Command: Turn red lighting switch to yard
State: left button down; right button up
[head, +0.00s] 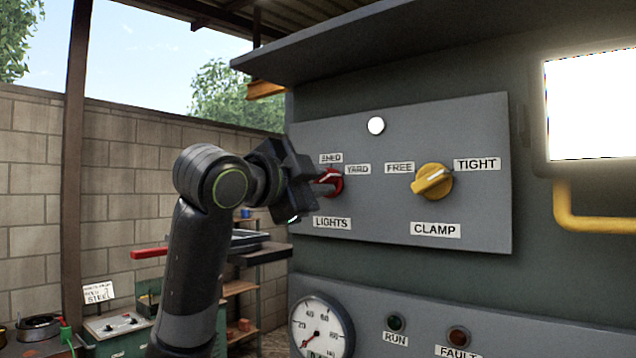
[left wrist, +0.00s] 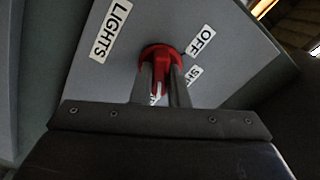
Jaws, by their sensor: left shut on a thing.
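The red lighting switch (head: 335,181) is on the grey control panel, above the LIGHTS label (head: 332,223). The SHED label (head: 331,158) is above it and the YARD label (head: 358,169) is to its upper right. My left gripper (head: 325,187) is shut on the switch from the left. In the left wrist view, the red handle (left wrist: 159,68) sits between the two fingers, with a white mark at its lower end. I cannot tell exactly which label the mark lines up with. The OFF label (left wrist: 201,40) shows there; a finger partly covers the SHED label (left wrist: 192,76).
A yellow clamp knob (head: 432,182) is to the right on the same panel, between FREE and TIGHT labels. Below are a pressure gauge (head: 321,327) and RUN and FAULT lamps. A yellow rail (head: 590,222) and a bright window are at the right.

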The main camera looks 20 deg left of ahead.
pick_arm(q)
jog(key=shift+f, duration=0.15)
jog(key=c, duration=1.4)
grip_release()
jog(key=shift+s, duration=0.1)
jog(key=b+v, duration=0.8)
jog(key=v, duration=0.9)
jog(key=shift+s+a, duration=0.1)
